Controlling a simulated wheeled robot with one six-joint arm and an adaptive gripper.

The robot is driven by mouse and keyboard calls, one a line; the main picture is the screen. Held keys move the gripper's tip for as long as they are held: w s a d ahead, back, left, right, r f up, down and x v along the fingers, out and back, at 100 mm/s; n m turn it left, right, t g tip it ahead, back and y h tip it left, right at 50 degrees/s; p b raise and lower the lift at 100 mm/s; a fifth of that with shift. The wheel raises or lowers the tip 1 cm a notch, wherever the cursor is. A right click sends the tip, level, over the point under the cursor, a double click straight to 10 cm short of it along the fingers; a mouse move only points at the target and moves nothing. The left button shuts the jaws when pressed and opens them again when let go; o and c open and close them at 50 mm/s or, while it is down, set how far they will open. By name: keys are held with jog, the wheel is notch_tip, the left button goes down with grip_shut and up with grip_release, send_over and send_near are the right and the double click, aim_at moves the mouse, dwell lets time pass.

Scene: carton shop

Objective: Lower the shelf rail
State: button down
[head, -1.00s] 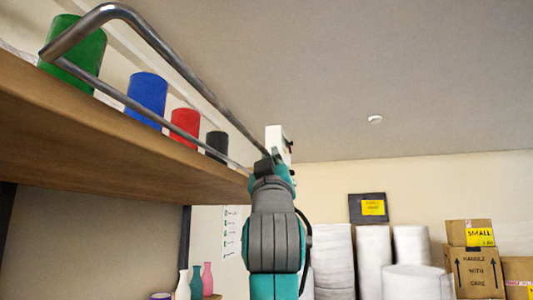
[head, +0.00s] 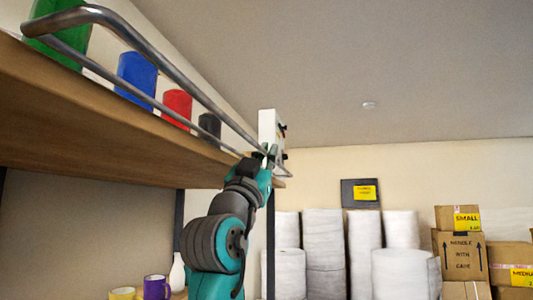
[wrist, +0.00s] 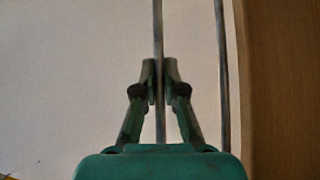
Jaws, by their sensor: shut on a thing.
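The shelf rail (head: 150,50) is a bent metal bar along the front of the high wooden shelf (head: 100,125). Its upper bar stands off from a lower bar that runs close to the shelf edge. My gripper (head: 268,154) is at the far end of the rail, reached from below. In the wrist view my gripper (wrist: 160,75) is shut on one bar of the rail (wrist: 158,30), which runs between the fingers. A second thin bar runs parallel to the right, beside the shelf's wood. The exact finger contact is dim.
Green, blue (head: 136,80), red (head: 177,107) and black cans stand on the shelf behind the rail. A white upright piece (head: 267,128) is at the shelf's far end. White rolls (head: 324,250) and cartons (head: 460,255) stand on the right. The space below the ceiling is clear.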

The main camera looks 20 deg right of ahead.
jog(key=shift+w, duration=0.1)
jog(key=c, duration=1.2)
grip_release()
jog(key=shift+c, duration=0.2)
jog(key=v, duration=1.2)
